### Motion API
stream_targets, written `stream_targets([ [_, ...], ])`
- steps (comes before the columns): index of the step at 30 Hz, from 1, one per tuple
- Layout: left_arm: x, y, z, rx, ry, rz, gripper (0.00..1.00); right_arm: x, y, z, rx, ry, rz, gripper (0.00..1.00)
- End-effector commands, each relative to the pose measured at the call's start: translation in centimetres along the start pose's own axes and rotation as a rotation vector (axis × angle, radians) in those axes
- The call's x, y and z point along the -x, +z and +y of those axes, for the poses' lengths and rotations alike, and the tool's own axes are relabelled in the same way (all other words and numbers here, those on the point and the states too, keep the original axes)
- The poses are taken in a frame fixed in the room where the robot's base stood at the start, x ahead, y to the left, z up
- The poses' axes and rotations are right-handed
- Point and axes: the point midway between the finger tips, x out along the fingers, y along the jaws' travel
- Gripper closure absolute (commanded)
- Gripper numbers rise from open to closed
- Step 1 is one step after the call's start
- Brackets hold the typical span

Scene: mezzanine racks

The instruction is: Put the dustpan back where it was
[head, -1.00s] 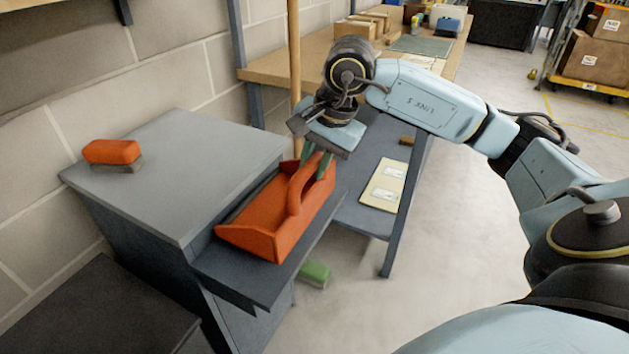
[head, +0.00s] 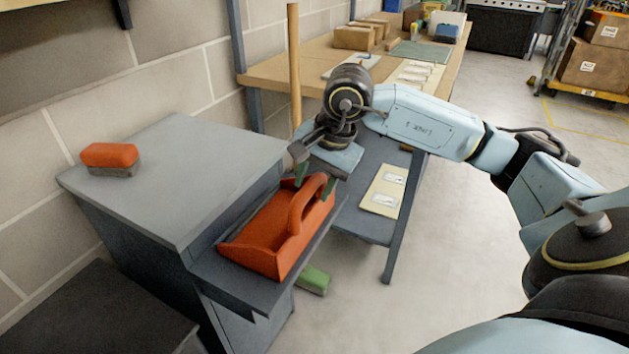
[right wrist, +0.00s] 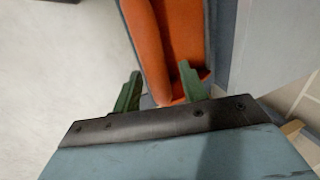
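The orange dustpan (head: 255,246), with an arched orange handle (head: 300,208), lies on the dark lower ledge (head: 235,286) at the side of the grey cabinet. My right gripper (head: 314,182) is at the far upper end of the handle, pointing down. In the right wrist view my right gripper (right wrist: 159,90) has its two green fingers apart, with the handle (right wrist: 150,50) running between them and gaps beside it. The dustpan's pan also shows there (right wrist: 185,35). My left gripper is not in view.
An orange brush (head: 110,158) lies on the grey cabinet top (head: 180,165). A green brush (head: 313,279) is low beside the ledge. A wooden pole (head: 294,70) stands behind. A workbench (head: 310,62) with boxes and papers extends behind, and open floor lies right.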

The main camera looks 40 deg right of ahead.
Motion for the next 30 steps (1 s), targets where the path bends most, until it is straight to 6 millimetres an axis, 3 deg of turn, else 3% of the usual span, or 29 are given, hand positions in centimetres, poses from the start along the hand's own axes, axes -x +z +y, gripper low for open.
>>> stream_targets([
  [8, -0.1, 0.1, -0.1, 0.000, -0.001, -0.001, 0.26, 0.6, 0.0, -0.1, 0.000, -0.001, 0.001, 0.57],
  [21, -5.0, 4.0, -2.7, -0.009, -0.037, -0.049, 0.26, 9.7, -0.1, -0.2, -0.001, -0.003, 0.003, 0.57],
  [30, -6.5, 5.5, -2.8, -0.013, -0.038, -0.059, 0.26, 12.2, 0.0, -0.1, 0.000, 0.000, 0.000, 0.57],
])
